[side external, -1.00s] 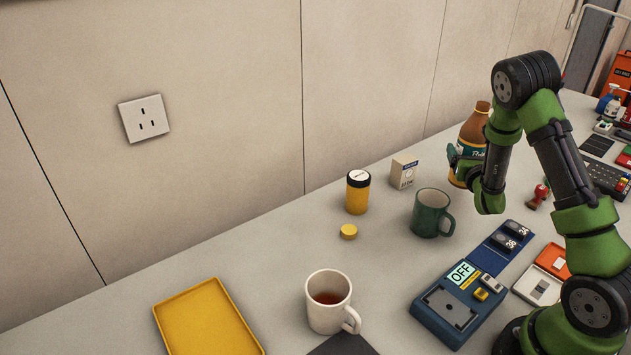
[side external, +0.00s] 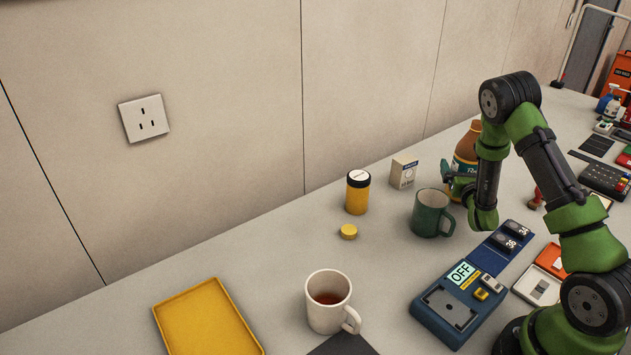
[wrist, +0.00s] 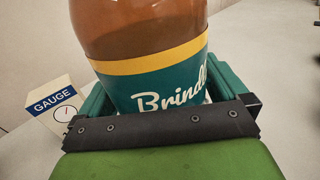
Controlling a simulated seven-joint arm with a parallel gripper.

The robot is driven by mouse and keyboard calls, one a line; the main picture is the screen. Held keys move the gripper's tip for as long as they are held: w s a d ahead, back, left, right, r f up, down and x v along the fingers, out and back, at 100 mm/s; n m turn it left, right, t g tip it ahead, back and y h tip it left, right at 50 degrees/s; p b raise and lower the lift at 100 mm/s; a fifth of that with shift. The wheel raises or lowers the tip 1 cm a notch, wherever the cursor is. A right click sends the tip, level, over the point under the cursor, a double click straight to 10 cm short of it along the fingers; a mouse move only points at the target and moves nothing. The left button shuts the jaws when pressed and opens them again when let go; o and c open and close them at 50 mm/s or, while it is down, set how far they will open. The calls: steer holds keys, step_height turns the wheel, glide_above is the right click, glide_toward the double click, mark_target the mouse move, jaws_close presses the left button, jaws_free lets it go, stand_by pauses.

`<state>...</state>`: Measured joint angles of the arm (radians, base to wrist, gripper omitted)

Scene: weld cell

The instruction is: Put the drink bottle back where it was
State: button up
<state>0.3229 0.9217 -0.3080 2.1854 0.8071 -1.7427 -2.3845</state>
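The drink bottle (side external: 467,146), brown with a teal and yellow label, stands roughly upright behind the green mug (side external: 427,214). It fills the upper middle of the wrist view (wrist: 150,75), with the label facing me. My gripper (side external: 460,178) has its green fingers on both sides of the bottle, shut on it at label height. The bottle's base is largely hidden by my gripper and the mug, so I cannot tell whether it touches the table.
A small gauge box (side external: 403,173) stands just left of the bottle. A yellow jar (side external: 358,192), a yellow lid (side external: 348,232) and a white mug of tea (side external: 329,303) are farther left. A blue device (side external: 458,300) lies in front. A red-handled stamp (side external: 537,197) stands to the right.

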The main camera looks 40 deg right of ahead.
steer(key=shift+r, duration=0.1)
steer(key=shift+s+a, duration=0.15)
steer(key=v, duration=0.7)
steer(key=shift+s+a+r, duration=0.1)
steer(key=shift+r, duration=0.05)
